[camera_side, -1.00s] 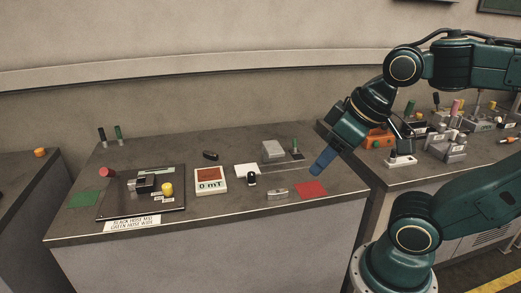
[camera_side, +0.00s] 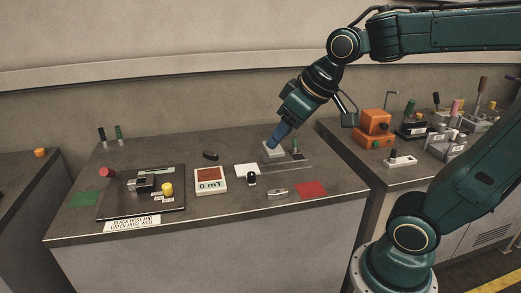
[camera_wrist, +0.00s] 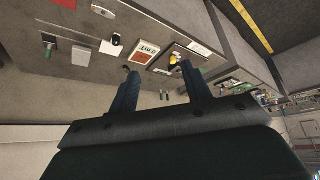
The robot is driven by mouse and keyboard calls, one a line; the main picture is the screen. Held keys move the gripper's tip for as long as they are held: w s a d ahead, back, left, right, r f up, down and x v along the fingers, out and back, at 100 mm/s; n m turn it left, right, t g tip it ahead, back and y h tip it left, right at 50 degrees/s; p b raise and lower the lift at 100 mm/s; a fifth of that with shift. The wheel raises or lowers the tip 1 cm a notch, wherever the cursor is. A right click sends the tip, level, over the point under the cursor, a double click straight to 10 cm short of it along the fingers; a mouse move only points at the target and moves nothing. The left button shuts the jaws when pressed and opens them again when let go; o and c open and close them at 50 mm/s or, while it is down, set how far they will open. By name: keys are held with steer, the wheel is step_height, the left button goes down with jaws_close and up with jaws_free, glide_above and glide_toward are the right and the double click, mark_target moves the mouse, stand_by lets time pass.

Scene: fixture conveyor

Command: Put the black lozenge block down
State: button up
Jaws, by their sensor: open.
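The black lozenge block (camera_side: 210,155) lies on the bench top, behind the meter, in the side view. It seems to be the small dark piece (camera_wrist: 127,69) by the left fingertip in the wrist view. I cannot tell the exact height of the fingertips.
The meter (camera_side: 210,181), white pad (camera_side: 243,170), black-and-white piece (camera_side: 252,180), silver piece (camera_side: 278,193) and red square (camera_side: 312,188) lie nearby. A green peg (camera_side: 295,145) stands right of my gripper. A dark fixture plate (camera_side: 120,206) is at left. Bare bench surrounds the lozenge.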

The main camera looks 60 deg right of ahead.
steer(key=w+d+f, duration=0.1)
steer(key=w+d, duration=0.3)
steer(key=w, duration=0.7)
steer(key=t, duration=0.3)
glide_above(211, 153)
steer(key=s, duration=1.1)
step_height(211, 153, down, 18)
steer(key=shift+x, duration=4.3)
steer(key=shift+w+a, duration=0.1)
steer(key=shift+w, duration=0.05)
steer(key=shift+x, duration=2.5)
